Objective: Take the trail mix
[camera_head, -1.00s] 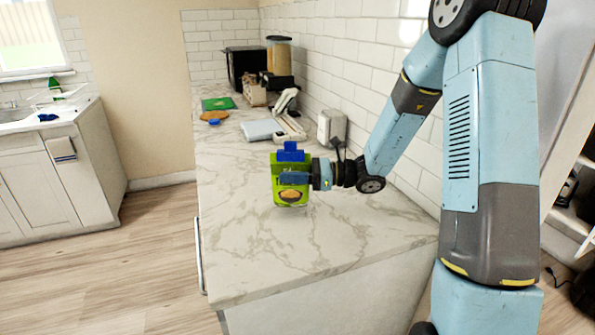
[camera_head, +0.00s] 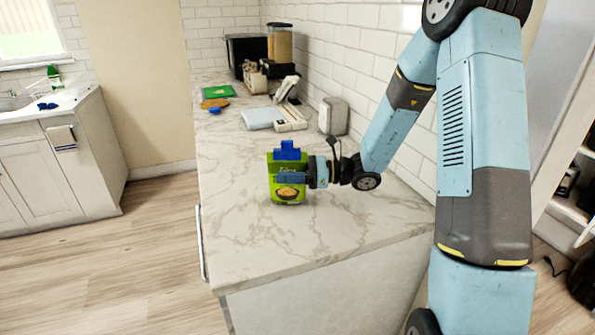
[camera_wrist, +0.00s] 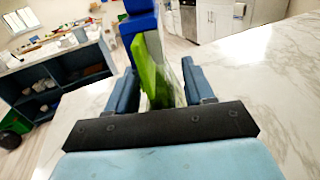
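The trail mix is a green package (camera_head: 287,194) with a bowl picture on its front and a bright blue piece (camera_head: 289,151) at its top. It stands upright at or just over the marble counter; I cannot tell whether its base touches. My gripper (camera_head: 290,178) reaches it from the right, with one dark blue finger across its front.
A toaster (camera_head: 333,116) stands by the tiled wall behind my gripper. A white board (camera_head: 262,118), a green board (camera_head: 218,91) and a dispenser (camera_head: 280,45) are farther back. The front of the marble counter (camera_head: 250,250) is clear.

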